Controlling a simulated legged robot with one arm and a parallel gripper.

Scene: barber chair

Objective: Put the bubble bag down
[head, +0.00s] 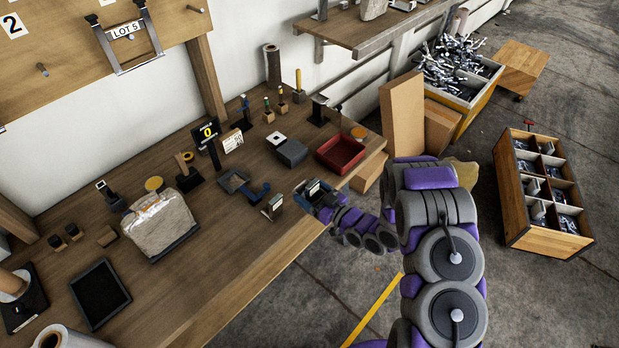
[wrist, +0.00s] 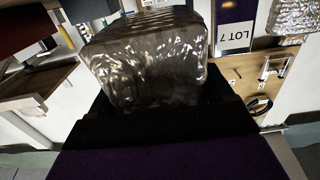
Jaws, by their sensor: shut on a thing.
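A shiny, see-through bubble bag (wrist: 150,62) fills the upper middle of the wrist view. My gripper (head: 313,193) is shut on it, and the dark jaw (wrist: 160,122) hides the bag's lower edge. In the head view my gripper is at the front edge of the wooden workbench (head: 250,275), beside a small silver and black item (head: 272,207). The held bag is too small there to make out well. I cannot tell whether it touches the bench.
A red tray (head: 341,153), a grey box (head: 292,152) and a wrapped bundle (head: 160,225) stand on the bench. A black tray (head: 99,294) lies front left. Bare wood runs along the front edge. Cardboard boxes (head: 402,115) and a compartment crate (head: 545,195) stand right.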

